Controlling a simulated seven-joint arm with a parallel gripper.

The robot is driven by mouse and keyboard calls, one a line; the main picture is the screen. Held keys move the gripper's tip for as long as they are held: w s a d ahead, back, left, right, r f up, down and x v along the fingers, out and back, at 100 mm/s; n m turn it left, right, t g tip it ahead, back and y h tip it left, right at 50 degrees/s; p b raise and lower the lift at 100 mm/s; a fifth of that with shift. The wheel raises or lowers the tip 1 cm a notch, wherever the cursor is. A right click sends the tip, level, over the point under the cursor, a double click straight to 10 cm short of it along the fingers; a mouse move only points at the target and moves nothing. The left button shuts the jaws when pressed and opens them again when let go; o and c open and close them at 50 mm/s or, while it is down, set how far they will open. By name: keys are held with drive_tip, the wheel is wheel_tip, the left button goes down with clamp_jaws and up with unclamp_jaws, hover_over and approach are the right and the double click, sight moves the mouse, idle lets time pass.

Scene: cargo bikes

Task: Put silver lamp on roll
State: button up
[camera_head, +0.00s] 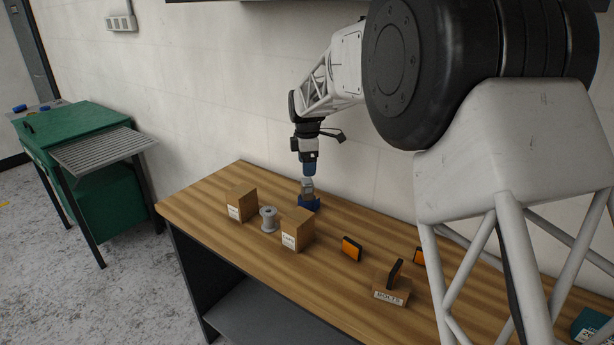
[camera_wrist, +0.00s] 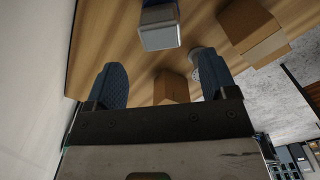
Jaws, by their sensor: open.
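A small silver-grey block, which I take for the silver lamp (camera_head: 307,186), stands at a blue piece (camera_head: 309,203) near the back edge of the workbench. In the wrist view the silver lamp (camera_wrist: 160,37) shows its flat face beyond my fingertips, with blue behind it. My gripper (camera_head: 308,172) points down just above it, open and empty. In the wrist view its two blue fingers (camera_wrist: 164,80) are spread apart. The grey roll (camera_head: 268,219), a spool, stands upright between two cardboard boxes. In the wrist view the roll (camera_wrist: 196,56) is partly hidden behind the right finger.
Cardboard boxes (camera_head: 241,203) and (camera_head: 297,229) flank the roll closely. Orange-and-black reflectors (camera_head: 351,248) and a box labelled BOLTS (camera_head: 391,290) are further right on the workbench (camera_head: 212,222). The wall runs close behind my gripper. The bench's front strip is clear.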

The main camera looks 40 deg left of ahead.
sight(308, 181)
drive_tip(key=shift+r, duration=1.65)
drive_tip(key=shift+d, duration=0.15)
drive_tip(key=s+d+r+m, duration=0.1)
drive_tip(key=d+r+m, duration=0.2)
drive_tip(key=d, duration=0.8)
drive_tip(key=d+r+m, duration=0.4)
drive_tip(key=d, duration=0.7)
drive_tip(key=s+d+r+m, duration=0.1)
drive_tip(key=d+r+m, duration=0.2)
drive_tip(key=d, duration=0.9)
drive_tip(key=s+d+r+m+t, duration=0.1)
drive_tip(key=s+d+m, duration=0.25)
drive_tip(key=d, duration=0.45)
drive_tip(key=s+d+m+t, duration=0.1)
drive_tip(key=s+d+m, duration=0.1)
drive_tip(key=s+d, duration=0.5)
drive_tip(key=s+d+f+m, duration=0.4)
drive_tip(key=s+d+m, duration=0.2)
drive_tip(key=s+d, duration=0.4)
drive_tip(key=s+d+f+m, duration=0.4)
drive_tip(key=s+d+m, duration=0.1)
drive_tip(key=s+d, duration=0.6)
drive_tip(key=shift+s+m+t, duration=0.3)
drive_tip(key=shift+s+m, duration=0.05)
drive_tip(key=shift+s, duration=0.65)
